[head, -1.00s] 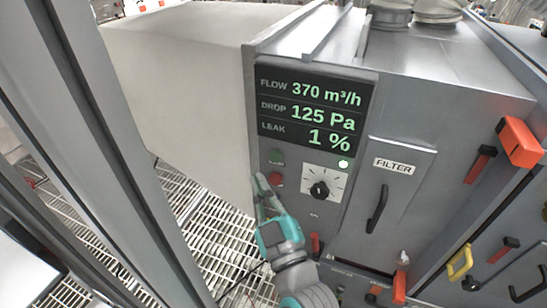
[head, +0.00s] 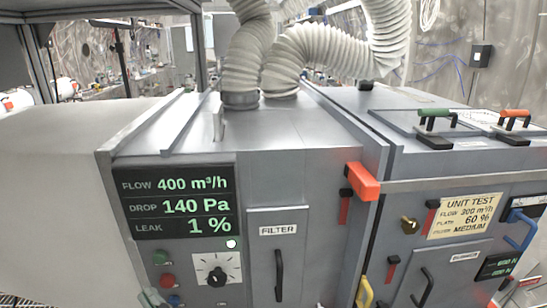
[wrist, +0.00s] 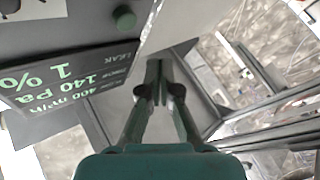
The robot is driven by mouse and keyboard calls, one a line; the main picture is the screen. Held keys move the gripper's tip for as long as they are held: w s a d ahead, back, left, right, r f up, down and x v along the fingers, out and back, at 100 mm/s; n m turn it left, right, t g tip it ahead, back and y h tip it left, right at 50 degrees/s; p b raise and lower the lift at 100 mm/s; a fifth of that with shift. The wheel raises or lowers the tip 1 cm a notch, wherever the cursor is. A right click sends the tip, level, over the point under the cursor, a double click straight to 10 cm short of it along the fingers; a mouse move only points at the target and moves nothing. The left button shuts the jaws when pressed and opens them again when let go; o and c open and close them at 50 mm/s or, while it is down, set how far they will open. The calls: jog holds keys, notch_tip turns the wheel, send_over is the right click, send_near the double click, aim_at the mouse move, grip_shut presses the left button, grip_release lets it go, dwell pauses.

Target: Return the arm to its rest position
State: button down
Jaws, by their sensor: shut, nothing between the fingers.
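My gripper (wrist: 160,88) is shut and empty in the wrist view, its two fingers meeting beside the grey cabinet. In the head view only a small part of it shows at the bottom edge, below the red button (head: 167,281). The cabinet's display (head: 180,205) reads flow 400 m³/h, drop 140 Pa, leak 1 %. It also shows upside down in the wrist view (wrist: 65,82). A green button (wrist: 124,17) is near the top there. The rest of my arm is out of the head view.
A black dial (head: 217,276) on a white plate sits under the display. The filter door (head: 278,255) has a black handle. An orange-red lever (head: 362,181) juts out at the cabinet's corner. Ribbed hoses (head: 247,60) rise from the top. A pale duct (head: 50,165) extends left.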

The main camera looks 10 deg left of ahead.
jog(key=s+d+f+m+t+h, duration=0.2)
jog(key=d+f+m+h, duration=0.3)
jog(key=d+f, duration=0.65)
jog(key=s+d+f+m+t+h, duration=0.25)
jog(key=d+f+m+h, duration=0.4)
jog(key=d, duration=0.85)
jog(key=s+d+f+m+g+h, duration=0.1)
jog(key=s+d+f+m+h, duration=0.1)
jog(key=s+d, duration=0.6)
jog(key=s+d+f+m+h, duration=0.2)
jog(key=s+d, duration=0.6)
jog(key=s, duration=0.7)
jog(key=shift+s+d+m+g+h, duration=0.2)
jog(key=shift+m+g+h, duration=0.25)
jog(key=shift+h, duration=0.7)
